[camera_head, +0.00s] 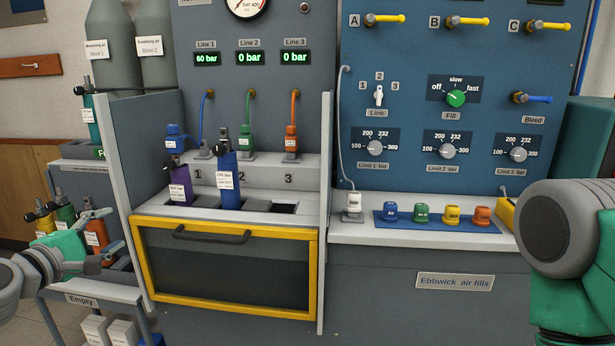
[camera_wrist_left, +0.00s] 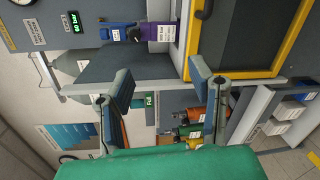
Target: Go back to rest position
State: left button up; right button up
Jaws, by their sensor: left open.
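My left gripper (camera_head: 97,231) is at the left in the head view, in front of the side rack and left of the test bench. It is open, and the left wrist view shows its two fingers (camera_wrist_left: 161,88) spread apart with nothing between them. Behind the fingers, small cylinders (camera_wrist_left: 191,117) stand in the rack. My right arm's green and grey link (camera_head: 570,240) shows at the right edge of the head view. The right gripper is out of the picture.
The test bench holds a purple cylinder (camera_head: 180,186) and a blue cylinder (camera_head: 228,182) at the filling places. A yellow-framed door (camera_head: 230,308) with a dark handle is below. The blue control panel (camera_head: 460,120) is right. Coloured caps sit on a blue mat (camera_head: 380,222). The rack (camera_head: 75,283) stands close to my left gripper.

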pick_arm(q)
jog(key=s+d+f+m+g+h+p, duration=0.1)
jog(key=s+d+f+m+g+p, duration=0.1)
jog(key=s+d+f+m+g, duration=0.6)
jog(key=s+d+f+m+g+p, duration=0.1)
jog(key=s+d+f+m, duration=0.1)
jog(key=s+d+f, duration=0.75)
jog(key=s+a+f+m+g+y+p, duration=0.1)
jog(key=s+a+f+m+g, duration=0.1)
jog(key=s+f, duration=0.4)
jog(key=s+a+f+m+g+y+p, duration=0.1)
jog(key=s+f+m+g, duration=0.4)
jog(key=s, duration=0.7)
jog(key=a+m+y, duration=0.1)
jog(key=m, duration=0.1)
jog(key=shift+s+a+f+m+p, duration=0.25)
jog(key=shift+s+f+m+p, duration=0.05)
jog(key=shift+f+p, duration=0.05)
jog(key=shift+w, duration=0.1)
